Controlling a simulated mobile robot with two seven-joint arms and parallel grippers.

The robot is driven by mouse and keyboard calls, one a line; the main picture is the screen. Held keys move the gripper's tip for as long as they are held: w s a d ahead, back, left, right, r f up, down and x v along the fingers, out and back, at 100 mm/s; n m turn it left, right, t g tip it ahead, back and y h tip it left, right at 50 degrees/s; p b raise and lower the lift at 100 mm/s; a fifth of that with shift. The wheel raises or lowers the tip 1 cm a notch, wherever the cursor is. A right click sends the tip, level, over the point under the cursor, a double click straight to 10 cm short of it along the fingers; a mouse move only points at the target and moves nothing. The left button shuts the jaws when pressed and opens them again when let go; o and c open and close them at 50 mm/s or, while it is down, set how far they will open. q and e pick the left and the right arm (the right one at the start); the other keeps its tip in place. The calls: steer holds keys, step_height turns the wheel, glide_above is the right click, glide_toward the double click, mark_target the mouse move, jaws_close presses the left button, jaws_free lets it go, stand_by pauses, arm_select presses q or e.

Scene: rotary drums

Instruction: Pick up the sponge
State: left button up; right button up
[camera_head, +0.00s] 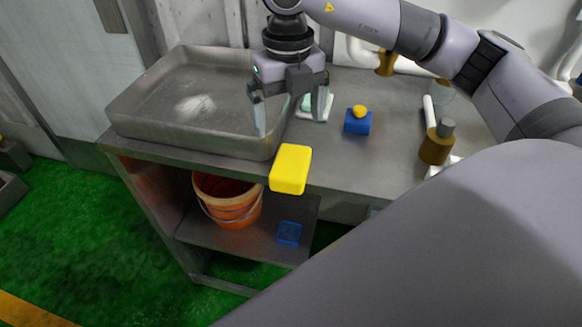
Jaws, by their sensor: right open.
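A bright yellow block, which looks like the sponge (290,168), shows at the front edge of the metal table (350,172). It overlaps the edge in the picture; I cannot tell whether it rests there or is clear of it. My right gripper (290,120) is above and behind the sponge in the picture, pointing down. Its fingers are spread wide with nothing held between them, and they are apart from the sponge. My left gripper is not in view.
A shallow metal basin (120,122) fills the table's left. A blue block (357,122) with a yellow piece on top and a brown bottle (436,145) stand to the right. An orange bucket (230,212) and a blue item (289,233) sit on the lower shelf.

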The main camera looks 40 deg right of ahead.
mark_target(291, 161)
steer(key=f+m, duration=0.1)
steer(key=m, duration=0.1)
steer(key=f+m, duration=0.1)
steer(key=m, duration=0.1)
steer(key=f+m, duration=0.1)
steer(key=m, duration=0.2)
steer(key=shift+s+f, duration=0.3)
steer(key=shift+f, duration=0.3)
step_height(291, 161, down, 7)
steer(key=shift+r, duration=0.1)
steer(key=c, duration=1.1)
steer(key=shift+r, duration=0.15)
